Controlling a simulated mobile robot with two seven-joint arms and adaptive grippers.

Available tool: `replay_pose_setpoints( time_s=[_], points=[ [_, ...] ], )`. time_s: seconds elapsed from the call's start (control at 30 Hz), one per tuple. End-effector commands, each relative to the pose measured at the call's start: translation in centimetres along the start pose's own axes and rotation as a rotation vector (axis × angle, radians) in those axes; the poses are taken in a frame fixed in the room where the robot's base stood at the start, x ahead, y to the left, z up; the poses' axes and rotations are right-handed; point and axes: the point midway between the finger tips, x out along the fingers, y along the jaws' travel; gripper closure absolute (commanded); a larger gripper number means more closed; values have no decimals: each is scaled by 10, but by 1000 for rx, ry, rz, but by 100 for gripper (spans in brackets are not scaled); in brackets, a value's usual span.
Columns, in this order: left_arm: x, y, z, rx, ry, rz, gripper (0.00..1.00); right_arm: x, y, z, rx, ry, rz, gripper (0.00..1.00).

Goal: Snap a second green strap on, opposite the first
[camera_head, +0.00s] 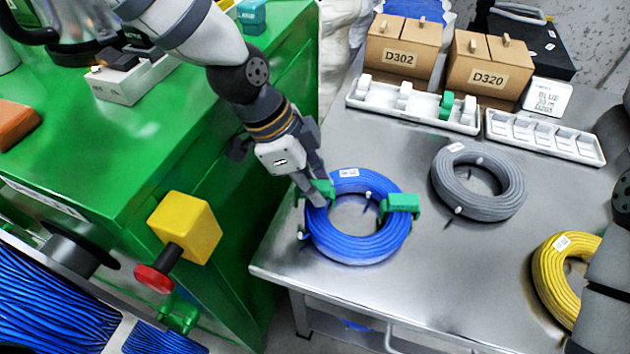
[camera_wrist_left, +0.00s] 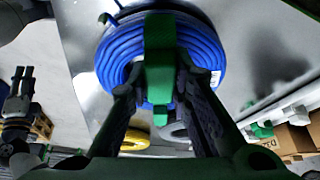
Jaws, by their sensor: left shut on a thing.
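The blue cable coil (camera_head: 350,250) lies flat near the left edge of the metal table. One green strap (camera_head: 401,204) sits around its right side. My left gripper (camera_head: 318,192) is shut on a second green strap (camera_wrist_left: 160,62), which lies across the coil's left side, opposite the first. This strap spans the coil (camera_wrist_left: 112,52) in the left wrist view, between my fingers. The fingers partly hide it, so I cannot tell whether it is closed underneath. A small two-pronged dark shape at the wrist view's left edge looks like my right gripper (camera_wrist_left: 20,88).
A grey coil (camera_head: 508,192) and a yellow coil (camera_head: 548,280) lie to the right. A white tray (camera_head: 385,112) holds several white pieces and one green strap (camera_head: 447,105). Another white tray (camera_head: 545,140) and cardboard boxes (camera_head: 402,60) stand behind. A green bench (camera_head: 150,150) is left.

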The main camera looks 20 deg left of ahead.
Motion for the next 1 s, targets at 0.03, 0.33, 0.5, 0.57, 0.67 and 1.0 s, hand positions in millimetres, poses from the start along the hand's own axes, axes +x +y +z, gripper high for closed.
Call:
replay_pose_setpoints(
  time_s=[0.03,0.33,0.5,0.57,0.67,1.0],
  points=[
    [0,0,0,0,1,-1,94,-2,0,-1,0,4,0,60],
    [1,0,0,1,1,-1,94,-3,0,-2,0,8,0,60],
    [2,0,1,0,0,0,94,-2,0,-1,0,7,0,60],
    [4,0,2,0,0,0,94,-2,0,-1,0,5,0,60],
    [7,0,3,0,-1,1,94,-1,0,0,0,3,0,60],
    [16,0,7,-1,0,0,94,2,0,1,0,-5,0,60]
  ],
)
